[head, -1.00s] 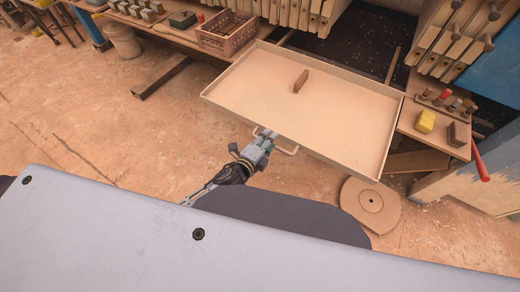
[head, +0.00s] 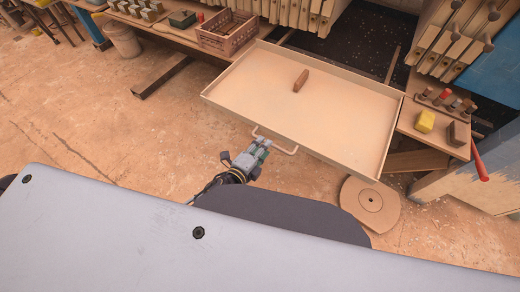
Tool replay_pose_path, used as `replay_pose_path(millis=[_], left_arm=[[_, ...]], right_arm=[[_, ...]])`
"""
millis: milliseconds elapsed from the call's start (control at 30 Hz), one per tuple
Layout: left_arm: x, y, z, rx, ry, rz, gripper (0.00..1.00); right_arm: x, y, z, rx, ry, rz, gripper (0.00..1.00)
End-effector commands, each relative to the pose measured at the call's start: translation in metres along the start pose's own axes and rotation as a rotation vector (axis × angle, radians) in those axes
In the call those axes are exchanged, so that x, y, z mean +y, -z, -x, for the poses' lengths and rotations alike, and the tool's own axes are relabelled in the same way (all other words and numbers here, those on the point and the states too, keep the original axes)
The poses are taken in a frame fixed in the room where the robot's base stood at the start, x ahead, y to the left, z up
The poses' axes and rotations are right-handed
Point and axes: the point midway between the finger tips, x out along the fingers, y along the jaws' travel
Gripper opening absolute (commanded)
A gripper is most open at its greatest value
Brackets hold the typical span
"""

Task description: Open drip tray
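The drip tray (head: 340,117) is a wide, shallow, light wooden tray, pulled well out from under the press toward me. Its front wall carries a pale bar handle (head: 289,151). Whether a fingertip still touches the handle is hard to tell. My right gripper is not in view.
A bench with a crate (head: 228,33) is at the back left, and a shelf with a yellow block (head: 425,121) is at the right.

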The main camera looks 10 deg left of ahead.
Motion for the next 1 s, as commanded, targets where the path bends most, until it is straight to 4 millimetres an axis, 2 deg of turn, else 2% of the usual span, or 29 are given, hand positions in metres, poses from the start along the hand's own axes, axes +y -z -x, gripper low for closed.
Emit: replay_pose_path(millis=[233, 1000], left_arm=[[0.0007, 0.0002, 0.0082, 0.001, 0.0, -0.001, 0.35], [0.0007, -0.0001, 0.0083, 0.0, 0.0, -0.001, 0.35]], right_arm=[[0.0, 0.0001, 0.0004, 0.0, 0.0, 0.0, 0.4], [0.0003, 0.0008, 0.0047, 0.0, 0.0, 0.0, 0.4]])
